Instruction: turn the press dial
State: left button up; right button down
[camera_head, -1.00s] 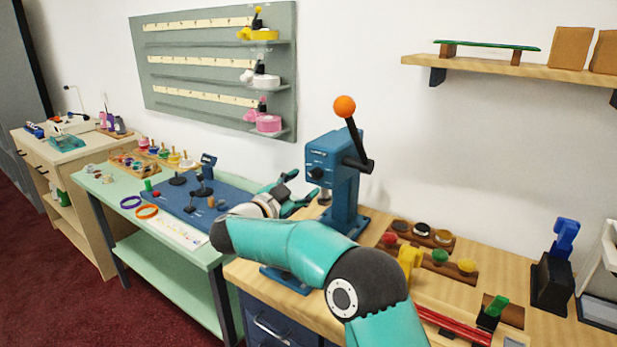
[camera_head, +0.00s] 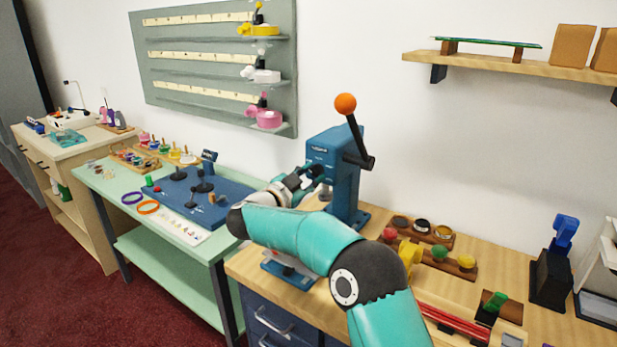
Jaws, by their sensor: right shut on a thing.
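The blue press (camera_head: 345,180) stands upright at the back left of the wooden workbench, with a black lever ending in an orange ball (camera_head: 345,104). Its black dial is on the front face and is now mostly covered by my gripper. My right gripper (camera_head: 305,181) comes from the front, its teal arm crossing the bench, and its dark fingers are at the dial. The fingers are shut on the dial, though the contact itself is small and partly hidden. My left gripper is not in view.
Wooden racks with coloured pots (camera_head: 423,230) and a yellow object (camera_head: 410,252) lie right of the press. A black stand with a blue top (camera_head: 553,270) is farther right. A green table (camera_head: 150,250) with a blue board (camera_head: 205,194) is to the left. A shelf (camera_head: 510,66) hangs above.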

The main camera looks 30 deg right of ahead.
jog(key=shift+a+f, duration=0.1)
jog(key=shift+f+m+b, duration=0.1)
jog(key=shift+m+b, duration=1.1)
jog(key=shift+m, duration=0.1)
jog(key=m+b, duration=0.2)
jog(key=m, duration=0.1)
jog(key=shift+m+b, duration=0.3)
jog(key=m+b, duration=0.2)
jog(key=m, duration=0.1)
jog(key=shift+m+b, duration=0.6)
jog(key=shift+m, duration=0.7)
